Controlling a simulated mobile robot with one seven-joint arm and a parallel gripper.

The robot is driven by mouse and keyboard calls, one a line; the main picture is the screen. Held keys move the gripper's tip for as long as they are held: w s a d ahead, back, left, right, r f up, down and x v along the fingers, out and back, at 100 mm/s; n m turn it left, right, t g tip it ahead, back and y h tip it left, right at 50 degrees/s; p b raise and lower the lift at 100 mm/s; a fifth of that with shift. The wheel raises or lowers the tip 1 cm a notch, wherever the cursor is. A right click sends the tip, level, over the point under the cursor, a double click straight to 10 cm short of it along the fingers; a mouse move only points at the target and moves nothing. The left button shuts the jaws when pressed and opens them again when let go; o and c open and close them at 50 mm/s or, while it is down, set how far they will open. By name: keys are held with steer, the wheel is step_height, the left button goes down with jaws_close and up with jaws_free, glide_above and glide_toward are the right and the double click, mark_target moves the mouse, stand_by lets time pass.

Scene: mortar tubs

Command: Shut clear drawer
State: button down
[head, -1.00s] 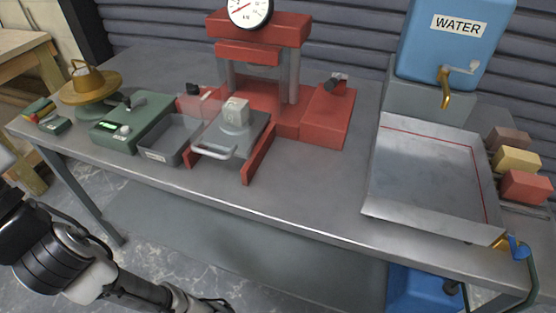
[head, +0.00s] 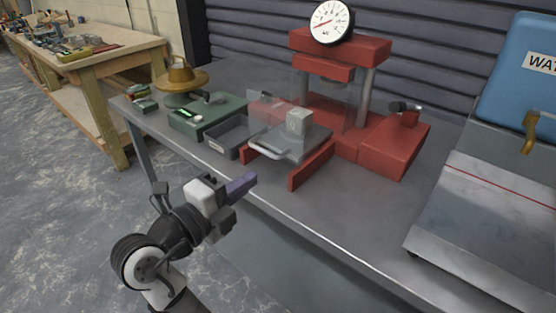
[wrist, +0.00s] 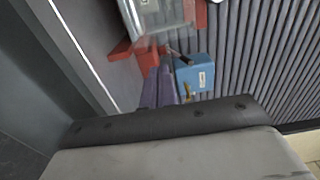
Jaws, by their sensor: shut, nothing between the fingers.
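The clear drawer (head: 290,146) has a pale bar handle (head: 266,150) on its front. It sticks out from the red press (head: 340,95) between two red rails, and a pale cube (head: 298,122) rests on it. It also shows at the top of the wrist view (wrist: 160,14). My gripper (head: 243,185) has purple fingers held together, with nothing between them. It is in front of the table's edge, nearer to me than the drawer handle and clear of it. The fingers also show in the wrist view (wrist: 160,88).
A green unit (head: 205,116) with a grey open tray (head: 236,138) stands left of the drawer. A brass-coloured turntable (head: 180,82) is farther left. The tabletop's front right is bare.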

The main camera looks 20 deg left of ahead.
mark_target(300, 143)
steer(key=p+x, duration=0.3)
steer(key=x, duration=1)
steer(key=shift+w+d+p, duration=0.15)
steer(key=shift+w+p, duration=0.2)
steer(key=shift+p, duration=0.05)
steer(key=shift+w, duration=0.1)
